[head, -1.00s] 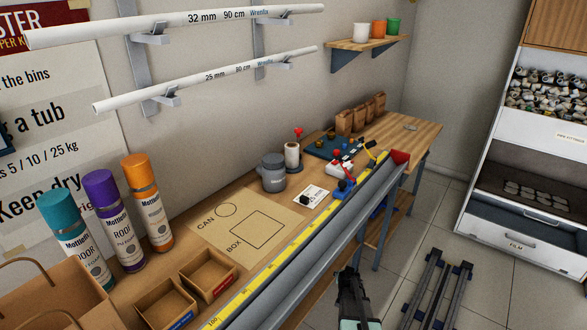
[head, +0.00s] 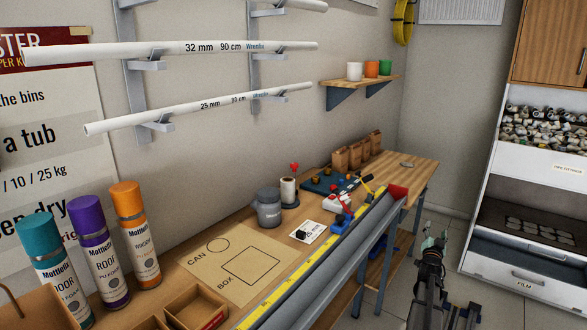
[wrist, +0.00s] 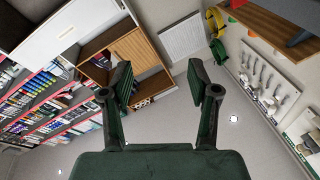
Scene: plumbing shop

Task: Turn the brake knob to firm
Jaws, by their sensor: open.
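My gripper (head: 436,242) is to the right of the workbench, over the floor and in front of the white shelf unit. In the wrist view my gripper (wrist: 161,86) is open, with nothing between its fingers. A small black knob-like part (head: 301,235) sits on a white card on the bench. A red ball on a short stem (head: 294,167) stands on a white roll behind it. I cannot tell which of these, if either, is the brake knob, and no firm marking is readable. My gripper is well apart from both.
A long grey trough with a yellow rule (head: 318,260) runs along the bench (head: 420,165) front edge. A grey canister (head: 269,208), blue and red fittings, and foam cans (head: 134,232) stand on the bench. The shelf unit (head: 540,190) stands right. Floor between is open.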

